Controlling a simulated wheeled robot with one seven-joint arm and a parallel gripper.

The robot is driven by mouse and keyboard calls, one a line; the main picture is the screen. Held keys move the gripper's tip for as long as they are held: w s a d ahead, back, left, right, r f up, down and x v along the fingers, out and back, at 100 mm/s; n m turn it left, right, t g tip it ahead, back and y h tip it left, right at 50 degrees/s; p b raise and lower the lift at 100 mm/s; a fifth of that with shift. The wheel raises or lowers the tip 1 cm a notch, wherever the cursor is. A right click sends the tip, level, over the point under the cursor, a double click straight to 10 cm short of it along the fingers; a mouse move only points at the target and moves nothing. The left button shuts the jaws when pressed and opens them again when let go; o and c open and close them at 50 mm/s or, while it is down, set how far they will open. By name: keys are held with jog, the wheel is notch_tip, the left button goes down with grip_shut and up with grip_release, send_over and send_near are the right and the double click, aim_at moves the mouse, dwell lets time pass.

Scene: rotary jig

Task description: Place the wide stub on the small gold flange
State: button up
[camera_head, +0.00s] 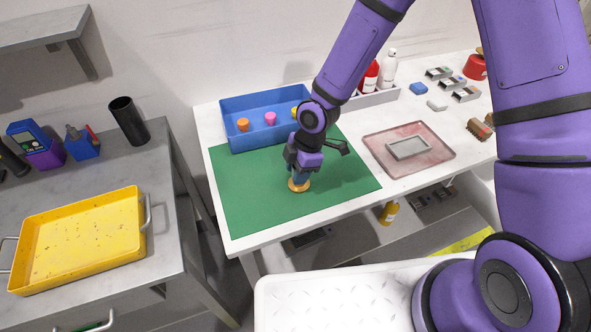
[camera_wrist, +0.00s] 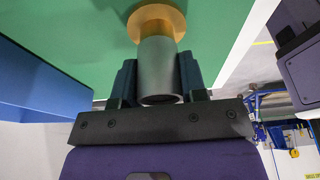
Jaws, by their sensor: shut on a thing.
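A grey cylinder (camera_wrist: 160,68), which looks like the wide stub, is between the two fingers of my gripper (camera_wrist: 158,78) in the wrist view. My gripper is shut on it. The gold flange (camera_wrist: 133,22) is at the far end of the stub, with its rim showing around that end. In the head view the small gold flange (camera_head: 298,187) lies on the green mat, directly below my gripper (camera_head: 299,176). The stub is lined up with the flange; I cannot tell whether they touch. The stub is mostly hidden by my gripper in the head view.
A blue tray (camera_head: 232,143) with orange, pink and yellow pieces stands behind the green mat (camera_head: 240,195). A reddish plate (camera_head: 434,158) with a grey frame lies to the right. Bottles and small parts are at the back right. The mat around the flange is clear.

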jog(key=o, duration=0.9)
jog(key=shift+f, duration=0.1)
jog(key=v, duration=1.2)
jog(key=shift+d, duration=0.1)
